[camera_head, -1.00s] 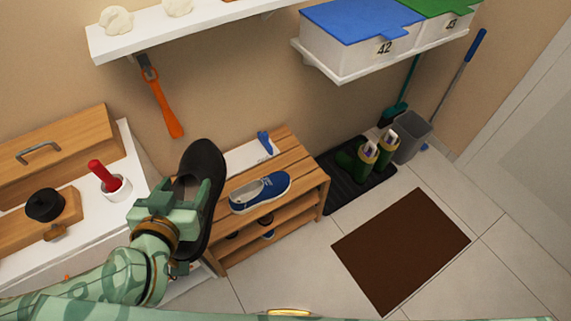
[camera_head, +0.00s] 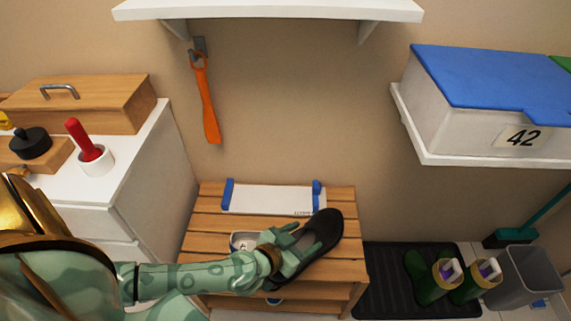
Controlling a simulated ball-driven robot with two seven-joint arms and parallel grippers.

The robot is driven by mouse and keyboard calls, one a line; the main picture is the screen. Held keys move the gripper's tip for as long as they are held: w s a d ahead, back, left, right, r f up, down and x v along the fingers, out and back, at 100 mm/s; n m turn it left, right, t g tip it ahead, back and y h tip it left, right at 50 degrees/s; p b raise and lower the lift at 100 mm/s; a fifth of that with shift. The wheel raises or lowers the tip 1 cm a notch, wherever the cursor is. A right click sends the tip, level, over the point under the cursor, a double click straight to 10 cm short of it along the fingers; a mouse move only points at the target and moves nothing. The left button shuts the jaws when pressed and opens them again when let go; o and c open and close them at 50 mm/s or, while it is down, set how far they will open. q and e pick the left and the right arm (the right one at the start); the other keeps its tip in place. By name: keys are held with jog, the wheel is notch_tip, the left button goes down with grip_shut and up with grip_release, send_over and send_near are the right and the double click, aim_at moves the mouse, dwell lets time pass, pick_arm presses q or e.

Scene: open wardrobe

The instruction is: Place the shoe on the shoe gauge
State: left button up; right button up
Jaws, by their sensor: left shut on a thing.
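My left gripper (camera_head: 286,247) is shut on a black shoe (camera_head: 326,230) and holds it over the right part of the wooden shoe rack (camera_head: 205,219). The shoe's black sole side faces outward, and the gripper covers part of it. The shoe gauge (camera_head: 270,198), a white plate with blue end stops, lies on the rack's top slats toward the wall. The shoe is in front of the gauge's right end; I cannot tell whether they touch. My right gripper is not in view.
A white cabinet (camera_head: 150,158) stands at left. A white shelf (camera_head: 270,10) and a blue-lidded box (camera_head: 480,113) are above. Green boots (camera_head: 432,282) stand on a black mat (camera_head: 385,262) at right.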

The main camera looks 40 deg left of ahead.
aim_at(333, 239)
pick_arm(q)
jog(key=shift+w+d+f, duration=0.15)
jog(key=shift+f, duration=0.1)
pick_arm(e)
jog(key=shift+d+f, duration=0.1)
